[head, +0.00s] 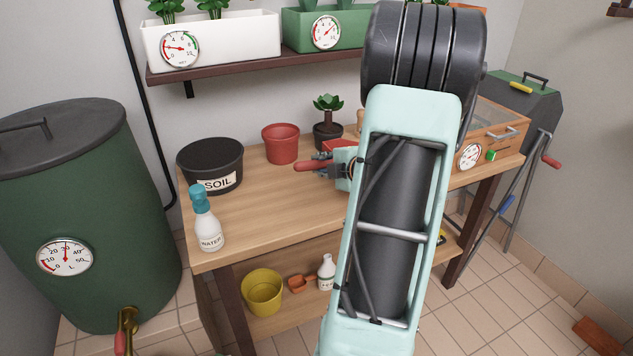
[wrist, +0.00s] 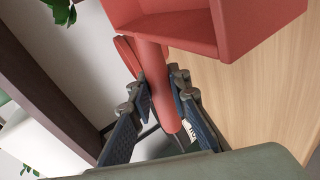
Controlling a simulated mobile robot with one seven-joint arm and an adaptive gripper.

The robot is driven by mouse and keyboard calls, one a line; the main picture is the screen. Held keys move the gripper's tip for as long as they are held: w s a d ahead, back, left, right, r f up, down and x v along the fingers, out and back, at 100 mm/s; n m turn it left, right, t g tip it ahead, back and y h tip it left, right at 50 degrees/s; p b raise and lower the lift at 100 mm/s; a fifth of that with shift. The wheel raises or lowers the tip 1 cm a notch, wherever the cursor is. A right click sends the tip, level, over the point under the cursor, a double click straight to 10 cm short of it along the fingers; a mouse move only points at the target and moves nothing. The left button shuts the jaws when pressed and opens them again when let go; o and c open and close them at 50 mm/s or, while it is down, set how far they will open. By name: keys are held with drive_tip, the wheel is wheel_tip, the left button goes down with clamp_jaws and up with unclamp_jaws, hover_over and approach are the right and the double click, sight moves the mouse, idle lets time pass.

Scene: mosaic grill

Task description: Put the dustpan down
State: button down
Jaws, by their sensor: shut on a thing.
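The red dustpan (wrist: 215,30) fills the top of the wrist view, its open scoop facing the camera. Its round handle (wrist: 160,85) runs down between the fingers of my gripper (wrist: 158,92), which is shut on it. In the head view the handle end (head: 310,166) sticks out to the left of my gripper (head: 332,163), over the wooden workbench (head: 285,210). My arm hides most of the scoop there. I cannot tell whether the dustpan touches the bench top.
On the bench stand a black soil pot (head: 210,168), a white water bottle (head: 207,222), a red pot (head: 281,144) and a potted plant (head: 328,135). A planter shelf (head: 225,66) hangs above. A green barrel (head: 85,200) stands left.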

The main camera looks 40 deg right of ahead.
drive_tip(key=shift+w+f, duration=0.6)
drive_tip(key=shift+w+f+b, duration=0.2)
drive_tip(key=shift+f+b, duration=0.1)
drive_tip(key=shift+f, duration=0.7)
drive_tip(key=shift+w+f+b, duration=0.15)
drive_tip(key=shift+f+b, duration=0.15)
drive_tip(key=shift+f, duration=0.65)
drive_tip(key=c, duration=1.8)
unclamp_jaws()
drive_tip(key=p+v, duration=0.1)
drive_tip(key=v, duration=1.1)
drive_tip(key=shift+a+p, duration=0.15)
drive_tip(key=shift+p, duration=0.15)
drive_tip(key=shift+w, duration=0.1)
